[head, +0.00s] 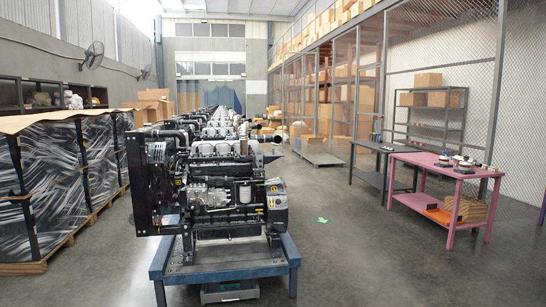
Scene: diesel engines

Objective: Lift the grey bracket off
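A black and grey diesel engine (222,185) stands in front of me, with a black radiator frame on its left side. Several grey metal parts show on the engine, including a pump-like part (208,196) on its near side. I cannot tell which of them, if any, is the grey bracket. Neither of my grippers is in view.
The engine rests on a blue stand (222,270). More engines (222,122) stand in a row behind it. Wrapped crates (75,165) line the left. A pink table (445,163) and a dark table (372,148) stand right. The floor between is clear.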

